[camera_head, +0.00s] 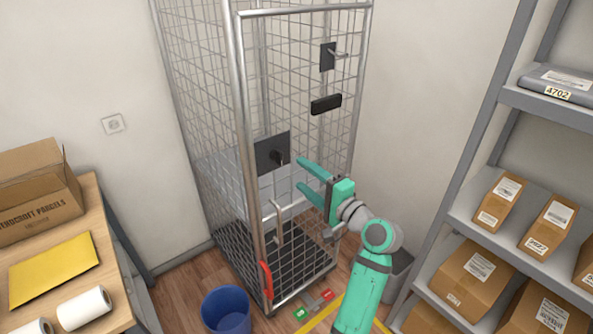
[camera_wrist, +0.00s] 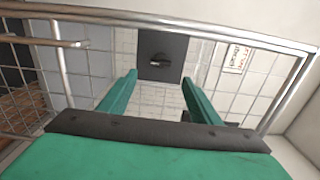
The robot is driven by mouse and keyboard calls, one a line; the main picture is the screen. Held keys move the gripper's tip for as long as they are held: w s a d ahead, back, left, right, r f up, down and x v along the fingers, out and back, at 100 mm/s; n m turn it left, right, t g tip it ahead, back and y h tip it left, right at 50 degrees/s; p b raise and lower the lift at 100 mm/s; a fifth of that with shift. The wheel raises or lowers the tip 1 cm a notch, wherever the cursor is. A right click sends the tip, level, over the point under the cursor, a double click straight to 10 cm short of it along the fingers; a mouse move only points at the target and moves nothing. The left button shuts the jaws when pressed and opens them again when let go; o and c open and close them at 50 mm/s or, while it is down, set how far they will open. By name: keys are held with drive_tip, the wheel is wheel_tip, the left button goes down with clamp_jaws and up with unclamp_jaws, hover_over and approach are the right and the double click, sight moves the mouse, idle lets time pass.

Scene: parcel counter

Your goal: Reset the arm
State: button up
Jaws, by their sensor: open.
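My gripper (camera_head: 302,175) is at the end of my green arm, right of centre in the head view, pointing left toward the wire roll cage (camera_head: 240,110). Its two green fingers are apart with nothing between them, also in the wrist view (camera_wrist: 160,80). A dark square plate with a black knob (camera_head: 272,155) is on the cage, just left of the fingertips. My arm hides part of the cage's lower right side.
A blue bin (camera_head: 226,311) stands before the cage, near its red handle (camera_head: 266,280). A table (camera_head: 110,262) with a carton, yellow envelope and white rolls is at left. Shelving with parcels (camera_head: 480,213) is close at right. A grey bin (camera_head: 398,272) stands behind my arm.

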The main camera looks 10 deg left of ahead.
drive_tip(key=shift+s+d, duration=0.25)
drive_tip(key=shift+d, duration=0.25)
drive_tip(key=shift+a, duration=0.1)
drive_tip(key=s+d+f+m+t+h, duration=0.1)
drive_tip(key=s+d+f+t+h, duration=0.15)
drive_tip(key=f, duration=0.75)
drive_tip(key=s+d+f+m+t+h, duration=0.1)
drive_tip(key=s+d+f+h, duration=0.25)
drive_tip(key=f, duration=0.65)
drive_tip(key=s+d+f+h, duration=0.4)
drive_tip(key=s+f, duration=0.7)
drive_tip(key=s, duration=0.1)
drive_tip(key=s+d+f+n+h, duration=0.1)
drive_tip(key=s+d+n+h, duration=0.1)
drive_tip(key=s, duration=0.6)
drive_tip(key=s+d+f+n+h, duration=0.1)
drive_tip(key=s+n+h, duration=0.1)
drive_tip(key=s, duration=0.7)
drive_tip(key=s+r+n, duration=0.3)
drive_tip(key=s+r, duration=0.1)
drive_tip(key=s, duration=0.4)
drive_tip(key=s+r+n, duration=0.2)
drive_tip(key=s+r, duration=0.2)
drive_tip(key=s, duration=0.4)
drive_tip(key=shift+a+n+t, duration=0.4)
drive_tip(key=shift+a+t, duration=0.05)
